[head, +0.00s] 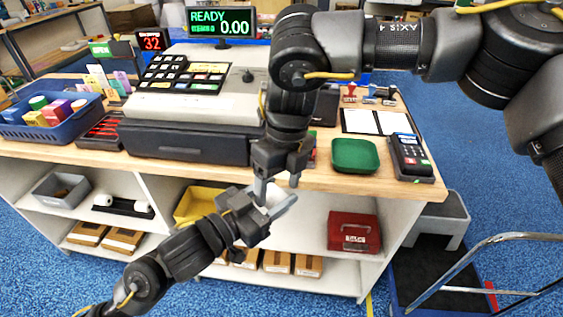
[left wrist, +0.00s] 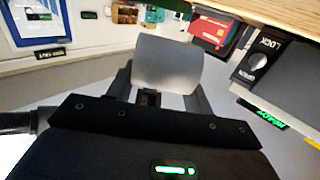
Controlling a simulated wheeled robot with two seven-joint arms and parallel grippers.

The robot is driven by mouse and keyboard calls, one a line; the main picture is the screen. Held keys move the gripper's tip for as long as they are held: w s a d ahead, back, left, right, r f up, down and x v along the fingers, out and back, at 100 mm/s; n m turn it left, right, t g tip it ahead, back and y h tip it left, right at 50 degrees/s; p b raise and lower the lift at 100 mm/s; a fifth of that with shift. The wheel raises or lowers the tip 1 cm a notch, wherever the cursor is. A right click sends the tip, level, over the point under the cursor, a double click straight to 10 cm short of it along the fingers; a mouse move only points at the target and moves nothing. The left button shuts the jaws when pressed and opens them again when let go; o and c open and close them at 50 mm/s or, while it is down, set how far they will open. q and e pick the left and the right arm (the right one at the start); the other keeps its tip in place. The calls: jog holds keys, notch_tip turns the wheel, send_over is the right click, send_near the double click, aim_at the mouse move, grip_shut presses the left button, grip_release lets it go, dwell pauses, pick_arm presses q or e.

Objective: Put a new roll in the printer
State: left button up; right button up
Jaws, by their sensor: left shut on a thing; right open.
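My left gripper (head: 276,201) reaches up from the lower left in the head view, in front of the counter edge. It is shut on a pale paper roll (left wrist: 167,65), which shows between its fingers in the left wrist view. In the head view the roll is mostly hidden by the grippers. My right gripper (head: 279,178) points down directly above and behind the left one; it is open, and I cannot tell whether it touches the roll. The grey till (head: 215,103) with a keypad stands on the counter. I cannot pick out the printer; my right arm covers part of the counter.
Two white rolls (head: 104,200) lie in a black holder on the shelf. A black cash drawer (head: 190,142), blue basket (head: 62,128), green tray (head: 355,156) and card terminal (head: 409,157) stand on the counter. A red box (head: 353,232) sits below; a step stool (head: 440,216) stands right.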

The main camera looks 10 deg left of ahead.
jog(key=shift+s+a+f, duration=0.1)
jog(key=shift+s+f, duration=0.1)
jog(key=shift+f, duration=1.15)
jog(key=c, duration=0.9)
pick_arm(q)
jog(key=o, duration=1.1)
pick_arm(e)
jog(key=shift+c, duration=0.9)
